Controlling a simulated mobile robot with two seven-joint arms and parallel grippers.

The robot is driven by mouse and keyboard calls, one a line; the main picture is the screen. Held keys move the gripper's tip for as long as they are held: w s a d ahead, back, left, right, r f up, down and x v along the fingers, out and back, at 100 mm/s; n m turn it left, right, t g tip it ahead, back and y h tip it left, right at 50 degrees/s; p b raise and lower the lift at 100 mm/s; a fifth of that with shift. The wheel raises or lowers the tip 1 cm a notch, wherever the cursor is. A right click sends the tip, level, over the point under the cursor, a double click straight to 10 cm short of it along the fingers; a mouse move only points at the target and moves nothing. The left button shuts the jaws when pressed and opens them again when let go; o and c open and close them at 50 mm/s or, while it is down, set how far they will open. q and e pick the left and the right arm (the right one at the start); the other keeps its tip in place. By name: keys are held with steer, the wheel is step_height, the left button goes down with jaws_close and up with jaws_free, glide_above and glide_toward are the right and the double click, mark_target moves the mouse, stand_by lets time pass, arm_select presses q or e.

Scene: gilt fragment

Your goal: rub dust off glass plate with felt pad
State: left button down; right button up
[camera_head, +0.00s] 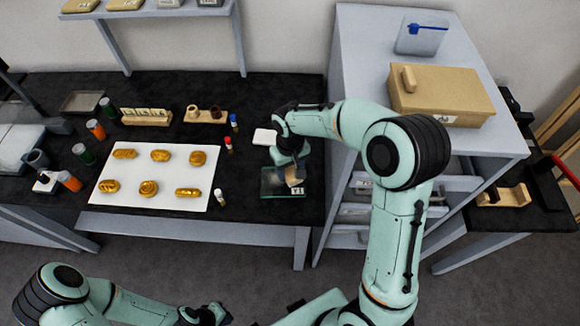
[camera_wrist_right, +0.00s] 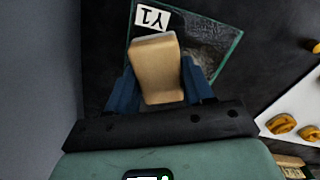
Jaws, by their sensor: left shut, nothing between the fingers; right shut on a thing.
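The glass plate (camera_head: 270,187) is a dark, green-edged square with a white label lying near the black bench's front edge. It also shows in the right wrist view (camera_wrist_right: 222,45), with a greyish, dusty-looking patch. My right gripper (camera_head: 292,168) is shut on the felt pad (camera_head: 296,181), a tan wooden block with a pale strip along one end in the right wrist view (camera_wrist_right: 157,70). The pad is over the plate's right part, beside the label; whether it touches the glass is unclear. My left gripper (camera_head: 218,314) is shut and empty, low at the picture's bottom, away from the bench.
A white board (camera_head: 160,180) with several gilt pieces lies left of the plate. A white block (camera_head: 265,137) lies behind the plate. A grey cabinet (camera_head: 360,60) with open drawers rises close on the right.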

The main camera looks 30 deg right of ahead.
mark_target(277, 178)
arm_select(q)
steer(key=shift+s+f+b, duration=0.4)
steer(key=shift+s+f, duration=0.05)
steer(key=shift+f, duration=0.05)
arm_select(e)
steer(key=shift+f, duration=0.85)
steer(key=shift+a+r, duration=0.1)
